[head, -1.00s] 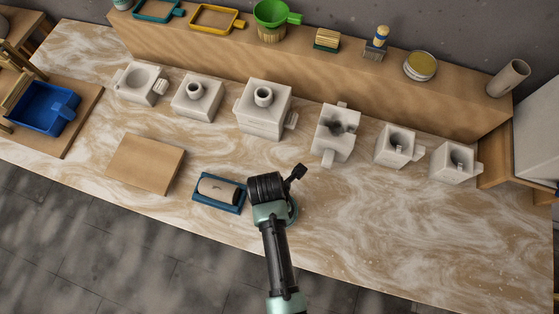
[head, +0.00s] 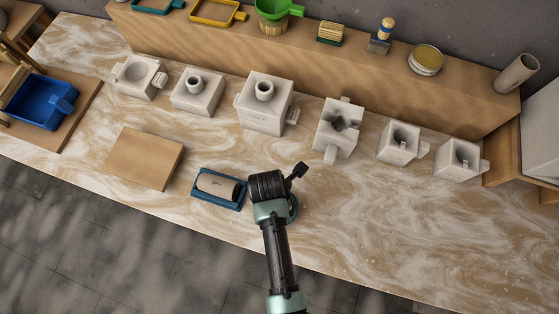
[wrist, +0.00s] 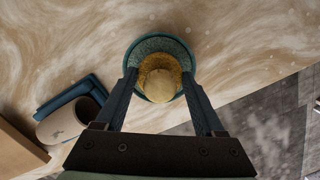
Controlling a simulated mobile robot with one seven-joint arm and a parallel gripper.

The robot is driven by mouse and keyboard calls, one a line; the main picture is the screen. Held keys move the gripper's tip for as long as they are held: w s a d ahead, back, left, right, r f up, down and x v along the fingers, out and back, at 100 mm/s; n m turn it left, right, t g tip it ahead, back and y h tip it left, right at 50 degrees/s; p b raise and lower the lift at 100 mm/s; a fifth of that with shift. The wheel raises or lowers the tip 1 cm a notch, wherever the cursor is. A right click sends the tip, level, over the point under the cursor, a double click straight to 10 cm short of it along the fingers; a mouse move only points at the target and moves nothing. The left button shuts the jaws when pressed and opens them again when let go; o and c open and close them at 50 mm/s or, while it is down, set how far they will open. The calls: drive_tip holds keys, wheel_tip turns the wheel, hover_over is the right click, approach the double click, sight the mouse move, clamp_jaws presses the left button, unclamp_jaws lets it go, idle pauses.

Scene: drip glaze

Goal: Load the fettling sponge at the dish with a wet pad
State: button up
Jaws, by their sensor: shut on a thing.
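The fettling sponge (wrist: 157,62) is a round yellow sponge with a pale knob-like top, seen from above in the wrist view. My gripper (wrist: 160,76) is shut on it, one dark finger on each side. A speckled grey-green pad (wrist: 151,46) shows as a ring around the sponge inside the dish. I cannot tell whether the sponge presses on the pad. In the head view my arm hides the sponge and most of the dish (head: 294,208).
A blue tray (head: 207,200) holding a pale cylinder (head: 216,185) stands close left of my gripper. A wooden board (head: 144,158) lies further left. Several white plaster moulds (head: 264,108) stand behind, before a wooden shelf (head: 300,60). The marbled table (head: 400,220) is clear to the right.

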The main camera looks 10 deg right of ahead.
drive_tip(key=shift+f+b, duration=0.3)
drive_tip(key=shift+f, duration=0.2)
idle(0.3)
drive_tip(key=shift+s+f, duration=0.1)
idle(1.4)
drive_tip(key=shift+p, duration=0.35)
wheel_tip(320, 180, up, 7)
drive_tip(key=p, duration=0.7)
drive_tip(key=shift+p, duration=0.3)
drive_tip(key=shift+w+d+r+m+b, duration=0.2)
drive_tip(key=shift+w+m+b, duration=0.35)
drive_tip(key=shift+m, duration=0.15)
drive_tip(key=w+a+r+m+g+b, duration=0.1)
drive_tip(key=w+a+r+m+b, duration=0.1)
drive_tip(key=m, duration=0.8)
drive_tip(key=w+a+r+m+g+y+b, duration=0.1)
drive_tip(key=w+a+r+m+b, duration=0.1)
drive_tip(key=m, duration=0.9)
wheel_tip(320, 180, up, 2)
drive_tip(key=a+b, duration=0.1)
drive_tip(key=b, duration=0.2)
drive_tip(key=shift+w+r+m+b, duration=0.15)
drive_tip(key=shift+w+m+b, duration=0.1)
drive_tip(key=shift+m+b, duration=0.1)
